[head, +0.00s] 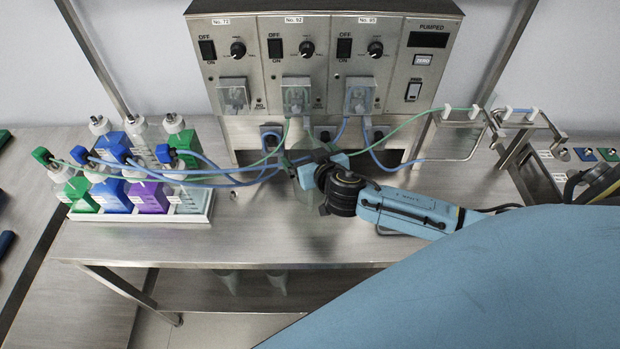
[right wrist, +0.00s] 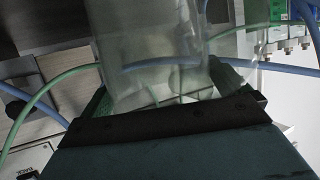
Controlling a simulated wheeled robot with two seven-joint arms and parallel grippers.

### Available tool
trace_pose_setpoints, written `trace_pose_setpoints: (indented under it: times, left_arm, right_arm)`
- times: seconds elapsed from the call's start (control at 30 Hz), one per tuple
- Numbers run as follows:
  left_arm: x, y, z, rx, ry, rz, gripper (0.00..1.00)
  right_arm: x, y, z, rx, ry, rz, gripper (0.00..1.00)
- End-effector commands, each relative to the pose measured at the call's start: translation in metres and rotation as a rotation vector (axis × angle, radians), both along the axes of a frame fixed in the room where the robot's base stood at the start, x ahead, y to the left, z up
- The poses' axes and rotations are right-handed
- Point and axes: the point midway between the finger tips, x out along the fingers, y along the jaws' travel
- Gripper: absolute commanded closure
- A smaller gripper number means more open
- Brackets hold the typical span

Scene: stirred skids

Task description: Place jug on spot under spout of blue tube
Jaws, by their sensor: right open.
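A clear jug (head: 299,134) stands on the steel bench in front of the pump panel, under the middle pump. My right gripper (head: 300,166) is at the jug, with its jaws open. In the right wrist view the jug (right wrist: 150,60) is between the two fingers; its base is partly hidden by the gripper. Blue tubes (head: 395,167) and a green tube run from the pumps to the spout rack (head: 515,112) at right. My left gripper is not in view.
A white tray (head: 140,216) of several coloured bottles stands at left, with tubes crossing toward the pumps. The pump panel (head: 270,75) closes off the back. More clear vessels sit on the lower shelf (head: 230,280). The front of the bench (head: 250,235) is clear.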

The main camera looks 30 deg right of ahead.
Motion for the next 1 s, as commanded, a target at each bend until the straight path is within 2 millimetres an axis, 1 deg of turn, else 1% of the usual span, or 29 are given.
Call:
trace_pose_setpoints:
  times: [0.23, 0.27, 0.67, 0.87, 1.0]
  left_arm:
    - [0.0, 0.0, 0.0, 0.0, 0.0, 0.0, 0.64]
    - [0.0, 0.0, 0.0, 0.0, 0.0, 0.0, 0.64]
    - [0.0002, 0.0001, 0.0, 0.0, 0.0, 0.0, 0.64]
    - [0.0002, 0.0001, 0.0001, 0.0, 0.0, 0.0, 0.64]
    - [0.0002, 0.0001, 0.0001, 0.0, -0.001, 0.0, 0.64]
  right_arm:
    - [0.0011, 0.0001, -0.0008, 0.001, 0.0, 0.001, 0.0]
    - [0.0011, 0.0001, -0.0008, 0.001, 0.0, 0.001, 0.03]
    - [0.0012, -0.0001, -0.0003, 0.0, 0.0, 0.0, 0.55]
    - [0.0011, -0.0002, 0.0002, 0.0, -0.001, 0.0, 0.55]
    - [0.0013, -0.0005, 0.0053, 0.001, -0.001, -0.002, 0.55]
